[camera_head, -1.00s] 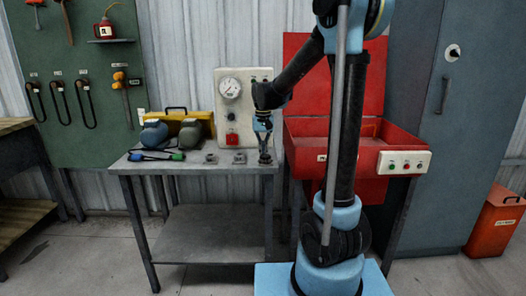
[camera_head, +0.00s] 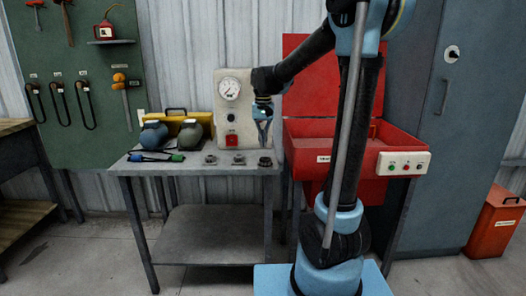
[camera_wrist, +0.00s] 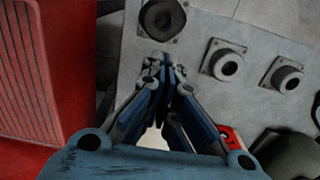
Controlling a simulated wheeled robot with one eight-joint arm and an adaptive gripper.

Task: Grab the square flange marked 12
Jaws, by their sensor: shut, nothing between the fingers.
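Three small grey flanges lie in a row near the right end of the metal table. The left one (camera_head: 210,160) and the middle one (camera_head: 238,159) have square bases, seen in the wrist view as a far one (camera_wrist: 286,77) and a nearer one (camera_wrist: 226,63). The right one (camera_head: 265,162) is darker and looks round on top; it is at the top of the wrist view (camera_wrist: 162,17). No number is readable on any of them. My gripper (camera_head: 264,142) is shut and empty, above the dark right flange; its fingertips (camera_wrist: 166,62) converge in the wrist view.
A gauge panel (camera_head: 229,110) with a red switch stands behind the flanges. A red bin (camera_head: 325,142) adjoins the table's right side. Two round-bodied objects, a yellow case (camera_head: 178,122) and handled tools (camera_head: 155,156) occupy the table's left part.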

